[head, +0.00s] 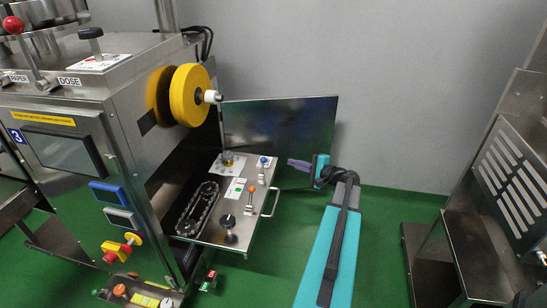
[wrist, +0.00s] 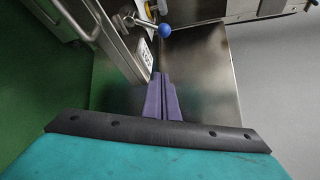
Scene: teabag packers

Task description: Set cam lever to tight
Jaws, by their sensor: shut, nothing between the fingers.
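A small lever with a blue ball (head: 264,160) stands at the far right edge of the steel panel on the machine's side. In the wrist view the blue ball (wrist: 165,30) sits on a metal stem, beside a white label (wrist: 145,52). Which lever is the cam lever, and its marked positions, I cannot read. My gripper (head: 290,161) is to the right of the blue ball, apart from it, with its purple fingers pointing toward the panel. In the wrist view my gripper (wrist: 161,76) is shut and empty, its fingertips below the ball.
An orange-balled lever (head: 251,189), a black knob (head: 229,221) and a chain loop (head: 198,208) share the panel. A handle (head: 271,202) juts from its right side. A steel sheet (head: 290,115) stands behind. Yellow discs (head: 190,95) are above. Green floor is open at right.

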